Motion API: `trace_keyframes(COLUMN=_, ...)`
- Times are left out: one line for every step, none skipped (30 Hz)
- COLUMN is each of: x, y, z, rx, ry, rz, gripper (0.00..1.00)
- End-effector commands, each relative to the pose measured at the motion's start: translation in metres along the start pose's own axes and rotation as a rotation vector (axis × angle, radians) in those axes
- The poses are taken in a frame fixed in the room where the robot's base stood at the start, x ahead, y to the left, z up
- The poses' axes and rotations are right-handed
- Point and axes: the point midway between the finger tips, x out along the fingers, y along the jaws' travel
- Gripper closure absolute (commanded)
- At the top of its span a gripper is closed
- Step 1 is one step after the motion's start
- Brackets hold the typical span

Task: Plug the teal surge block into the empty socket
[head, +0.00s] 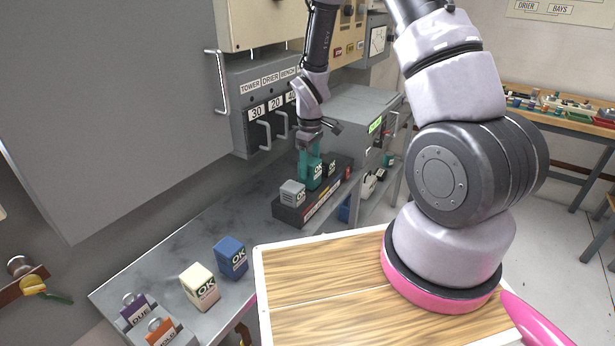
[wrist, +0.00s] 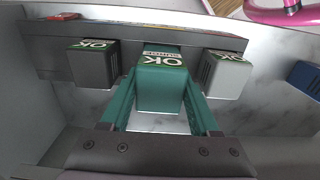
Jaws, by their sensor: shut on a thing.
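The teal surge block (head: 314,174) is held in my gripper (head: 309,156), whose green fingers press its two sides. In the wrist view the teal block (wrist: 162,88) fills the space between the fingers of my gripper (wrist: 161,75), its OK label showing. It is in the row on the dark socket strip (head: 290,213), between a light grey block (head: 292,193) and a dark grey block (head: 328,167). In the wrist view it looks nearer to the camera than both neighbours. The socket under it is hidden, and I cannot tell whether it is fully seated.
A cream block (head: 200,287) and a blue block (head: 231,258) stand on the grey bench (head: 150,272). Purple and orange tagged blocks sit in a holder at the front left. Cabinet handles (head: 265,135) project behind the strip. A grey box (head: 355,112) stands beyond it.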

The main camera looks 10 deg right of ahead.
Motion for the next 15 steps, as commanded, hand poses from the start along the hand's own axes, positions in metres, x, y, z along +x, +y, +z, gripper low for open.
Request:
trace_keyframes(x=0.005, y=0.001, z=0.001, rx=0.0, ry=-0.001, rz=-0.001, gripper=1.0)
trace_keyframes(x=0.009, y=0.001, z=0.002, rx=-0.001, ry=-0.002, rz=-0.001, gripper=1.0)
trace_keyframes(x=0.015, y=0.001, z=0.003, rx=-0.001, ry=-0.003, rz=-0.002, gripper=1.0)
trace_keyframes(x=0.02, y=0.002, z=0.004, rx=-0.002, ry=-0.003, rz=-0.001, gripper=1.0)
trace_keyframes(x=0.025, y=0.002, z=0.005, rx=-0.002, ry=-0.003, rz=-0.002, gripper=1.0)
trace_keyframes(x=0.03, y=0.003, z=0.006, rx=-0.002, ry=-0.003, rz=-0.002, gripper=1.0)
trace_keyframes(x=0.032, y=0.003, z=0.006, rx=-0.003, ry=-0.002, rz=-0.001, gripper=1.0)
trace_keyframes(x=0.034, y=0.004, z=0.006, rx=-0.003, ry=-0.001, rz=-0.001, gripper=1.0)
trace_keyframes(x=0.035, y=0.004, z=0.006, rx=-0.003, ry=0.0, rz=0.0, gripper=1.0)
trace_keyframes(x=0.035, y=0.004, z=0.006, rx=-0.003, ry=0.0, rz=0.0, gripper=1.0)
trace_keyframes(x=0.034, y=0.004, z=0.006, rx=-0.003, ry=0.0, rz=0.0, gripper=1.0)
trace_keyframes(x=0.034, y=0.004, z=0.006, rx=-0.003, ry=0.0, rz=0.0, gripper=1.0)
trace_keyframes(x=0.034, y=0.004, z=0.006, rx=-0.004, ry=0.0, rz=0.0, gripper=1.0)
trace_keyframes(x=0.034, y=0.004, z=0.006, rx=-0.004, ry=0.0, rz=0.0, gripper=1.0)
trace_keyframes(x=0.034, y=0.004, z=0.006, rx=-0.004, ry=0.0, rz=0.0, gripper=1.0)
